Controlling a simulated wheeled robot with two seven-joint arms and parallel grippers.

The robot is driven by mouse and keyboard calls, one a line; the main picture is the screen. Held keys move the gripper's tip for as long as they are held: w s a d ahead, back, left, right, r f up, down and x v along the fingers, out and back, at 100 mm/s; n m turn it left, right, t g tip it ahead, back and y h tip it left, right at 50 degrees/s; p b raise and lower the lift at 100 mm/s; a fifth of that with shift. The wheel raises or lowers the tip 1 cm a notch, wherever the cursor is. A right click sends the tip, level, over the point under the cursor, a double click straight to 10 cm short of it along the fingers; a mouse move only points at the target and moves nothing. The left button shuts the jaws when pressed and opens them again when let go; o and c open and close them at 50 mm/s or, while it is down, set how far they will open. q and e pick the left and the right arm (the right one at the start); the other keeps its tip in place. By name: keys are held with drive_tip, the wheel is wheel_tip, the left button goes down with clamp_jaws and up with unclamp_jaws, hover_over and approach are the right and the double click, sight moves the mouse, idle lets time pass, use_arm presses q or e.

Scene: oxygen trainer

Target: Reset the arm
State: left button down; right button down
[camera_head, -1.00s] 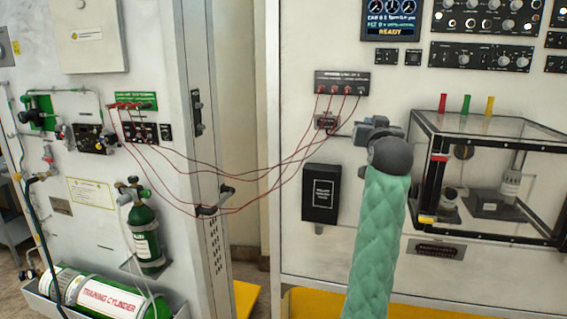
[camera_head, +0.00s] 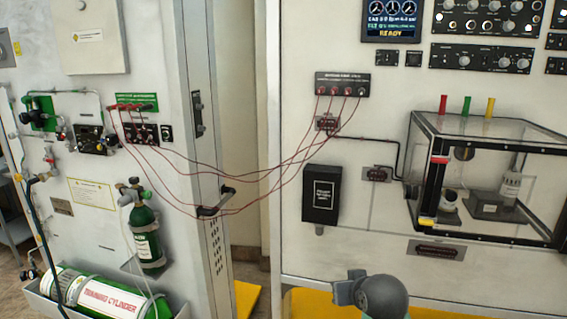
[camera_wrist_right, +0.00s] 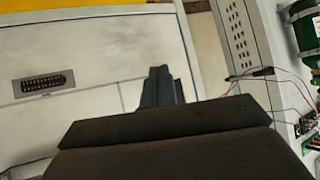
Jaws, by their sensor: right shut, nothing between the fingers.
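My right gripper (camera_head: 346,291) is low at the bottom edge of the head view, in front of the right cabinet's lower part. It is small and grey, next to my rounded grey wrist. In the right wrist view, its fingers (camera_wrist_right: 158,88) are together with nothing between them, over the pale panel. It appears clear of the cabinet, though the exact gap cannot be told. The rest of my right arm is below the head view. My left gripper is in neither view.
Red cables (camera_head: 236,207) hang between the two cabinets. A clear box (camera_head: 490,130) with a black frame juts from the right cabinet. A black box (camera_head: 321,193) sits left of it. A green cylinder (camera_head: 146,238) and a lying training cylinder (camera_head: 70,287) are at left.

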drive_tip(key=s+f+g, duration=0.4)
drive_tip(key=s+f, duration=1)
drive_tip(key=s, duration=0.3)
drive_tip(key=s+a+f+n+g, duration=0.1)
drive_tip(key=s+f+g, duration=0.3)
drive_tip(key=s+f, duration=1)
drive_tip(key=s, duration=0.3)
drive_tip(key=shift+s+f+p, duration=0.25)
drive_tip(key=shift+f+p, duration=0.1)
